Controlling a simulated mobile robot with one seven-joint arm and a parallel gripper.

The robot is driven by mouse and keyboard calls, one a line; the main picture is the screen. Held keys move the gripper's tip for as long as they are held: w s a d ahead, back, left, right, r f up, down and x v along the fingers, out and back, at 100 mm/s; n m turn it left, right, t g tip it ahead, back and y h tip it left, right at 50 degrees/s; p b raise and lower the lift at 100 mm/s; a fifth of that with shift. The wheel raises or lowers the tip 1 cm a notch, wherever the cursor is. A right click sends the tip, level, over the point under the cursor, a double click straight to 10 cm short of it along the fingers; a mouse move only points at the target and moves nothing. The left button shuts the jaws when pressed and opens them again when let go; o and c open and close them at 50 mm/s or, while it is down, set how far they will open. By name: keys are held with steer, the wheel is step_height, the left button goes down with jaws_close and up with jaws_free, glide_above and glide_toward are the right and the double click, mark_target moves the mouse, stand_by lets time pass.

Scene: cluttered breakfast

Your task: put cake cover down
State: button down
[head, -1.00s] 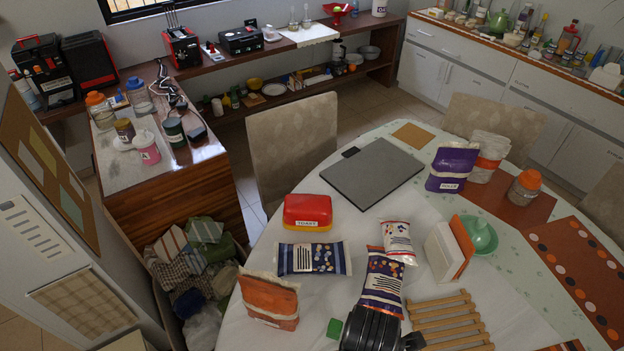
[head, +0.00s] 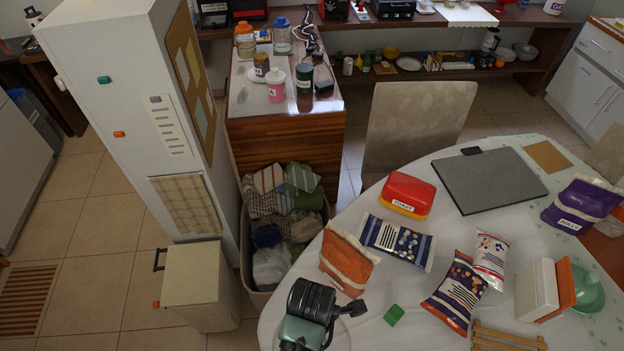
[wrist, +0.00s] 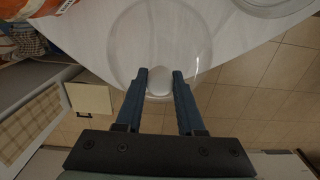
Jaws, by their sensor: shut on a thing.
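The cake cover (wrist: 137,38) is a clear round dome with a pale knob (wrist: 159,80). My gripper (wrist: 159,76) is shut on the knob, with one blue finger on each side of it. In the wrist view the cover overlaps the white tablecloth and the table's edge, with floor tiles beyond. In the head view my gripper and arm are at the bottom centre, over the near left edge of the table. Part of the clear cover (head: 352,308) shows faintly there, beside the gripper. Its height above the table is hard to tell.
The round table (head: 335,245) holds an orange bag (head: 347,262), several snack packs, a red toast box (head: 406,194), a green block (head: 393,315) and a wooden rack (head: 505,340). A beige bin (head: 195,287) and a cloth-filled crate (head: 262,298) stand left of it.

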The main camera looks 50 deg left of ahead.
steer(key=shift+f, duration=1.55)
steer(key=c, duration=0.5)
jaws_free()
step_height(320, 180, up, 12)
steer(key=shift+r, duration=0.15)
